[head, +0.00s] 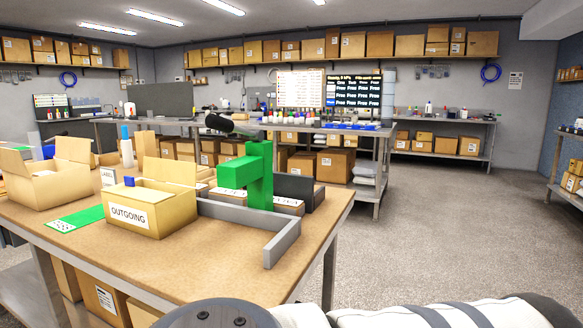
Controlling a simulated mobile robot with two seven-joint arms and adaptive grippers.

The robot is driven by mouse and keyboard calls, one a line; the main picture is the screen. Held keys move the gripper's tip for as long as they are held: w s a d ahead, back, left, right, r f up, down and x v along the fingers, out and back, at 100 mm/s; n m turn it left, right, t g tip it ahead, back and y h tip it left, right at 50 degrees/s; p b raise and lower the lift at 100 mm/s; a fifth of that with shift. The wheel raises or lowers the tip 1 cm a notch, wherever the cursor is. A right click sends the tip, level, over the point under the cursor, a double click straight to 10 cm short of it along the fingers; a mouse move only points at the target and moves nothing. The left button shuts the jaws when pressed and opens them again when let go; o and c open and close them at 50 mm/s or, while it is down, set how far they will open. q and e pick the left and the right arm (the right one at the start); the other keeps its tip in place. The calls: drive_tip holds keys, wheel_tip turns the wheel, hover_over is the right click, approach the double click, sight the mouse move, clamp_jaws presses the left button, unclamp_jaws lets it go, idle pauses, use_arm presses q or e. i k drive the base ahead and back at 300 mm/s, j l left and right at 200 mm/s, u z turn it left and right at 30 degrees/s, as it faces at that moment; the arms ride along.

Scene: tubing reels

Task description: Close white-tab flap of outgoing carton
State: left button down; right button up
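The outgoing carton (178,216) stands on the brown-topped table, left of the picture's middle. It is a tan box with a white label reading OUTGOING on its front. One flap (168,171) stands raised along its back edge, and the top looks open. A small blue item (129,181) shows at its left rear edge; I cannot tell whether it is a tab. I cannot make out a white tab. Neither gripper is in view; only parts of my own arm show along the bottom edge.
A second open carton (52,188) stands to the left, beside a green card (76,218). A green block structure (259,174) and a grey angled rail (283,243) stand to the right. The table's (200,270) front area is clear.

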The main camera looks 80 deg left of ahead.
sight(177, 172)
drive_tip(key=i+j+u, duration=0.2)
drive_tip(key=u, duration=0.25)
drive_tip(key=i+j+u, duration=0.2)
drive_tip(key=u, duration=0.25)
drive_tip(key=i+u, duration=0.65)
drive_tip(key=u, duration=0.25)
drive_tip(key=i+u, duration=0.25)
drive_tip(key=u, duration=0.15)
drive_tip(key=i+l+u, duration=0.25)
drive_tip(key=u, duration=0.2)
drive_tip(key=i+l+u, duration=0.2)
drive_tip(key=u, duration=0.25)
